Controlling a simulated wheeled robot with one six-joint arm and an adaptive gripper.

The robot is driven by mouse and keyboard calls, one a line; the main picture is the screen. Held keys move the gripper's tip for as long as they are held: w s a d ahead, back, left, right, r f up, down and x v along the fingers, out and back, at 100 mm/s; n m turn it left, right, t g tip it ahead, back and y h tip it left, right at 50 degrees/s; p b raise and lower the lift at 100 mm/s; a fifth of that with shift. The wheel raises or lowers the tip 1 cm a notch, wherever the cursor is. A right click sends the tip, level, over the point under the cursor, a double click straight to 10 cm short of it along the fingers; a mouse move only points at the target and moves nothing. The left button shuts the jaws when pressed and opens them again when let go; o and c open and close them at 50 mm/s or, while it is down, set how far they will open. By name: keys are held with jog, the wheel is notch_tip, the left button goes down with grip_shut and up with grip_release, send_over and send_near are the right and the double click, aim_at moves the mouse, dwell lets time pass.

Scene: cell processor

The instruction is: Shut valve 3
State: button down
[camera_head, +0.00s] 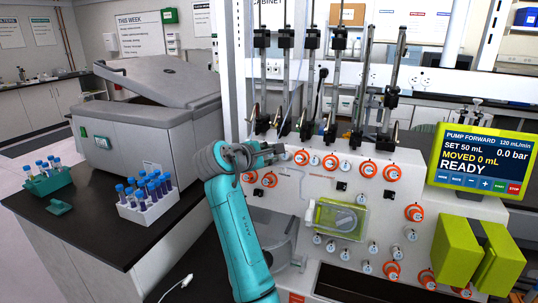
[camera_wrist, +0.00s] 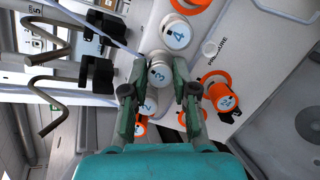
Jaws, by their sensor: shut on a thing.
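Valve 3 (camera_wrist: 159,76) is a white round knob marked "3" on the cell processor's panel. In the wrist view it sits between the two fingers of my gripper (camera_wrist: 159,72), which is shut on it. Knob 4 (camera_wrist: 177,34) is just above it in that view, and another white knob (camera_wrist: 148,104) is below it, partly hidden by a finger. In the head view my gripper (camera_head: 277,152) is at the left part of the upper valve row, and I cannot make out valve 3 there.
Orange-collared valves (camera_head: 301,158) continue right along the panel (camera_head: 300,190). The pump screen (camera_head: 484,160) reads READY, MOVED 0 mL, 0.0 bar. Metal rods with black clamps (camera_head: 285,60) stand behind the row. A centrifuge-like grey box (camera_head: 150,140) and tube racks (camera_head: 150,210) are left.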

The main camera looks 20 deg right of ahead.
jog(key=m+g, duration=0.1)
jog(key=m, duration=0.5)
jog(key=shift+m+y, duration=0.3)
jog(key=shift+y, duration=0.1)
jog(key=m+y, duration=0.1)
jog(key=m, duration=0.3)
jog(key=shift+m, duration=0.4)
jog(key=shift+f, duration=0.1)
jog(key=c, duration=0.9)
grip_release()
jog(key=shift+a, duration=0.1)
jog(key=v, duration=1.2)
